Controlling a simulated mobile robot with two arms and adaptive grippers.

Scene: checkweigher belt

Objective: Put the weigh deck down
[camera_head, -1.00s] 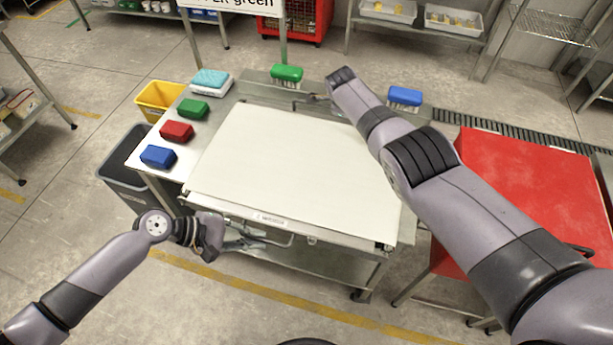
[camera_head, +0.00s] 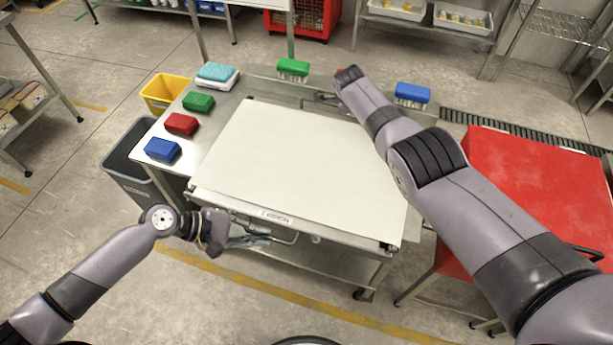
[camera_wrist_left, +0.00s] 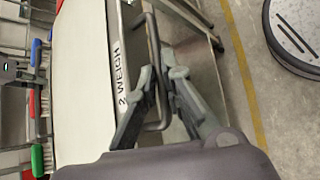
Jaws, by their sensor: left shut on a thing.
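The weigh deck (camera_head: 300,160) is a broad pale belt panel on the metal frame, in the middle of the head view. Its front edge carries a label (camera_head: 275,215), which reads "2 WEIGH" in the left wrist view (camera_wrist_left: 120,72). A dark bar handle (camera_wrist_left: 154,40) sticks out from that edge. My left gripper (camera_head: 236,242) is at the front left of the deck, its fingers shut on the handle in the left wrist view (camera_wrist_left: 163,88). My right gripper (camera_head: 326,97) is at the deck's far edge, partly hidden by its arm; its fingers are too small to judge.
Another green brush (camera_head: 293,68) and a blue one (camera_head: 412,93) are behind the deck. A red table (camera_head: 530,170) stands right; grey (camera_head: 125,165) and yellow (camera_head: 160,90) bins stand left.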

